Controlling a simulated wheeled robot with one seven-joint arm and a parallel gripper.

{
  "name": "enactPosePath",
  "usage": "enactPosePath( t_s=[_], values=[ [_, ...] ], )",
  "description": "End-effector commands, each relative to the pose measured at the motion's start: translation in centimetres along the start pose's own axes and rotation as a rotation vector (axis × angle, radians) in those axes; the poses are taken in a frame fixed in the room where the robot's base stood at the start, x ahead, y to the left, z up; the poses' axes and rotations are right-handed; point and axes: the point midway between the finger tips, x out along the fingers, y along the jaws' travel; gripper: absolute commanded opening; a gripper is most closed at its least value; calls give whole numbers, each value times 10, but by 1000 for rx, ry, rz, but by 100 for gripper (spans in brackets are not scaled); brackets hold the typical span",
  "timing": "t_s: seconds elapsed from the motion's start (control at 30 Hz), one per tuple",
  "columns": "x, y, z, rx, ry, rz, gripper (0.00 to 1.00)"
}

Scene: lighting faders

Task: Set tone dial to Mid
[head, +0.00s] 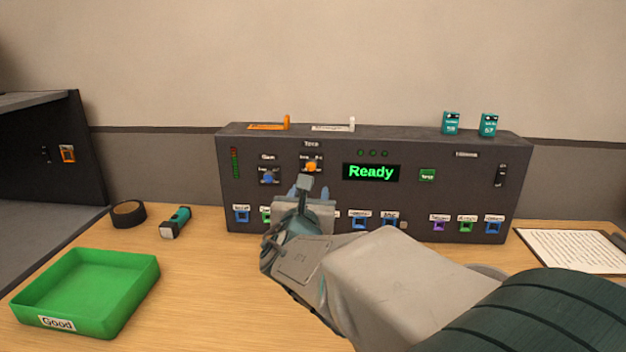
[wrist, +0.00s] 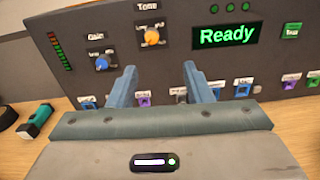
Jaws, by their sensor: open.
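The tone dial is an orange knob (head: 311,167) under the "Tone" label on the dark console's upright front. It also shows in the wrist view (wrist: 152,37), with small scale print above it that is too small to read. My gripper (head: 311,191) is in front of the console, below the tone dial. In the wrist view my gripper (wrist: 160,72) has its two blue fingers apart with nothing between them. The tone dial appears beyond the fingertips and above them, apart from both. Part of the console's lower socket row is hidden behind my gripper.
A blue Gain knob (head: 268,178) is left of the tone dial. The console display (head: 371,172) reads "Ready", with a green button (head: 427,175) to its right. A green tray (head: 85,290), black tape roll (head: 128,213) and flashlight (head: 176,222) lie on the left of the table.

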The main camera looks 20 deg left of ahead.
Motion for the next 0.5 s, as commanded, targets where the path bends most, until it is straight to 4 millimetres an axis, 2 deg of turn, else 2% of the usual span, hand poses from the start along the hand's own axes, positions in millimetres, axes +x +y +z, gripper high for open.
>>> enactPosePath(
  t_s=[0.1,0.23,0.5],
  values=[
    [1,12,-1,-36,-15,29,46],
    [14,13,0,-41,-17,28,46],
    [59,13,0,-40,-16,26,46]
  ],
)
